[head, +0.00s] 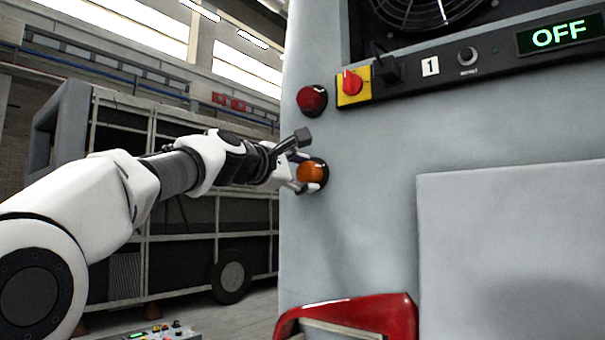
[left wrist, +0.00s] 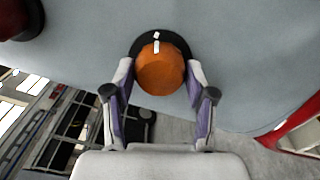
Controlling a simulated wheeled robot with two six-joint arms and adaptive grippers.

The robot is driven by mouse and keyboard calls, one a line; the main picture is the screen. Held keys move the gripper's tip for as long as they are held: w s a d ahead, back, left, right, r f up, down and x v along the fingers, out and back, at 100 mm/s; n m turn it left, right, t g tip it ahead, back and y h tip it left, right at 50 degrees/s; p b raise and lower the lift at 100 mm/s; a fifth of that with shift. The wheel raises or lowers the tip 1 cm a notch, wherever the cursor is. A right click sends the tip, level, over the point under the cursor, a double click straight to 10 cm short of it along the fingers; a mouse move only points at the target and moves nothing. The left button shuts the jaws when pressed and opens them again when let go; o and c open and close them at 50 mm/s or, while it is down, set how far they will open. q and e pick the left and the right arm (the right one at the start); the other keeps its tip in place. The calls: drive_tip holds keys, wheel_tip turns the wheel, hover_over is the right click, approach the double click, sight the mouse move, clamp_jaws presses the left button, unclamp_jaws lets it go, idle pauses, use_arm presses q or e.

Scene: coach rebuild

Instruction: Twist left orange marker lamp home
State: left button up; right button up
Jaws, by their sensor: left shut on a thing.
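The orange marker lamp (head: 311,173) sits in a dark round base on the left part of the grey coach panel, below a red lamp. It also shows in the left wrist view (left wrist: 160,70), with the black base ring (left wrist: 158,38) visible behind its upper edge. My left gripper (head: 306,176) is at the lamp, with one finger on each side of it, shut on the lamp. In the left wrist view the fingers (left wrist: 159,80) flank its left and right sides. My right gripper is not in view.
A red lamp (head: 312,99) is just above. A red and yellow rotary switch (head: 351,84) and an OFF display (head: 559,35) sit on the black strip. A red light housing (head: 352,318) juts out below. A coach frame (head: 170,190) stands behind my left arm.

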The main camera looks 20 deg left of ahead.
use_arm(q)
drive_tip(key=shift+r, duration=0.1)
idle(0.4)
drive_tip(key=o, duration=0.9)
drive_tip(key=shift+c, duration=0.2)
drive_tip(key=o, duration=0.3)
drive_tip(key=shift+w, duration=0.3)
drive_tip(key=shift+s, duration=0.2)
